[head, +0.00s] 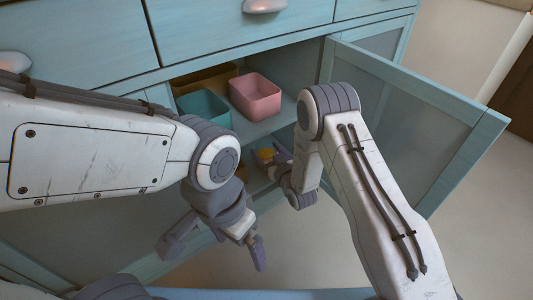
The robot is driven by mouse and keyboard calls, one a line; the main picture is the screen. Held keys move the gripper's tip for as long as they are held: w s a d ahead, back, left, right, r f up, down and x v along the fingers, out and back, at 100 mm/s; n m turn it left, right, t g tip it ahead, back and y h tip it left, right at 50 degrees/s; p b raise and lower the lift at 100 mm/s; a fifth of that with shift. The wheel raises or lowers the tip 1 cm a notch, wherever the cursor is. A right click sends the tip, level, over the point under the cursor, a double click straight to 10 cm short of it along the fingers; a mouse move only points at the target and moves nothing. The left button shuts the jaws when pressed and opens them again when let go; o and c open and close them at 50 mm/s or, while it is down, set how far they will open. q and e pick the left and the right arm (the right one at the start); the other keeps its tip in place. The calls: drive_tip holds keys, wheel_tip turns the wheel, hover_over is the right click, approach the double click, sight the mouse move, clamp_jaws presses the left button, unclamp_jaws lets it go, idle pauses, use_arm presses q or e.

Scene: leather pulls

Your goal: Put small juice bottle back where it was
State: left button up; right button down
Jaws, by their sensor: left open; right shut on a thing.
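A small yellow-orange thing, likely the juice bottle (265,153), shows in the head view inside the lower part of the open cabinet. My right gripper (268,159) is shut on it and hides most of it. Whether the bottle touches the lower shelf I cannot tell. My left gripper (212,250) is open and empty, in front of the cabinet and lower in the picture, its fingers spread wide apart.
The blue cabinet door (410,115) stands open on the right. A teal bin (204,108), a pink bin (256,96) and a brown bin (207,77) stand on the upper shelf (262,127). Drawers lie above. Floor at right is clear.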

drive_tip(key=shift+f, duration=0.1)
unclamp_jaws()
drive_tip(key=shift+s+d+r, duration=0.1)
drive_tip(key=shift+s+r, duration=0.05)
drive_tip(key=shift+r, duration=0.1)
drive_tip(key=p+v, duration=0.6)
drive_tip(key=v, duration=0.5)
drive_tip(key=shift+s, duration=0.35)
